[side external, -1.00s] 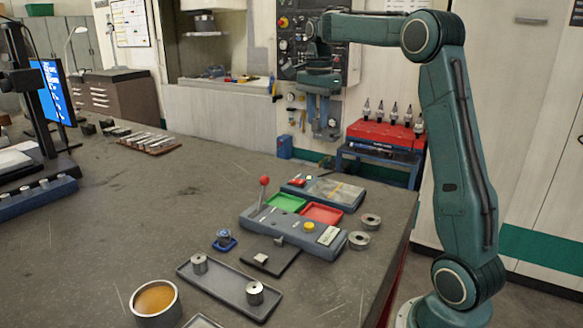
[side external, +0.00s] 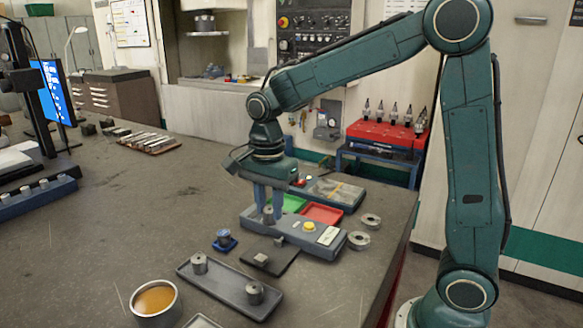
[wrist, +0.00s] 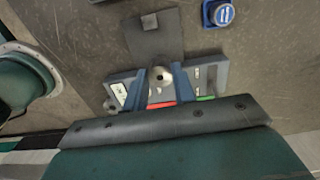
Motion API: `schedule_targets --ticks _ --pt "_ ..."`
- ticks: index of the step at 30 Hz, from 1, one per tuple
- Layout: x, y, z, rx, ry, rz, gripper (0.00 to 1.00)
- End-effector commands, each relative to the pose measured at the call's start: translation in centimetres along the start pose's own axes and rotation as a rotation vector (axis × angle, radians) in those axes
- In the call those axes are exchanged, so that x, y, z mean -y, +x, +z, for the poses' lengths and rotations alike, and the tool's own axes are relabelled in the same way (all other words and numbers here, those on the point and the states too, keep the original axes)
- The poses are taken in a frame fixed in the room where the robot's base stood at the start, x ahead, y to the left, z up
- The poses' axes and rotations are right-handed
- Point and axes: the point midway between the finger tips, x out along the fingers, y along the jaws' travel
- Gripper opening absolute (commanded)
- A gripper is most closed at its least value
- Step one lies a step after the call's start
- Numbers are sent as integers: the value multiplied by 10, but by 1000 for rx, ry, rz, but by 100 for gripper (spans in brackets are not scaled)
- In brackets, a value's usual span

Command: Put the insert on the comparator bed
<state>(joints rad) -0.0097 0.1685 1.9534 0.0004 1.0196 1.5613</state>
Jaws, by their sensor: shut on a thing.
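The insert (side external: 268,215) is a small silver cylinder; in the wrist view it shows end-on as a metal ring (wrist: 160,76) with a dark centre hole. My gripper (side external: 268,209) is shut on it, with the two blue fingers on opposite sides. The gripper points down over the left part of a grey-blue fixture (side external: 318,245), which seems to be the comparator. The fixture has a yellow button, and green (side external: 293,203) and red (side external: 322,214) trays sit behind it. The fingers hide the bed under the insert, and I cannot tell whether the insert touches it.
A black plate (side external: 284,265) with a small metal piece lies in front of the fixture. A grey tray (side external: 228,287) holds two similar cylinders. A blue holder (side external: 225,240) stands to the left. Two metal rings (side external: 359,240) lie to the right.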

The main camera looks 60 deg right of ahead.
Motion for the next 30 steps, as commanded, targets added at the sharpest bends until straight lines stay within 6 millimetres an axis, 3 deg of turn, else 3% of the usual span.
schedule_targets --ticks 6,17,30 --pt "-7 6 12 0 -16 -1 0" --pt "-7 10 11 0 -16 1 0" --pt "-7 33 11 0 -16 2 0"
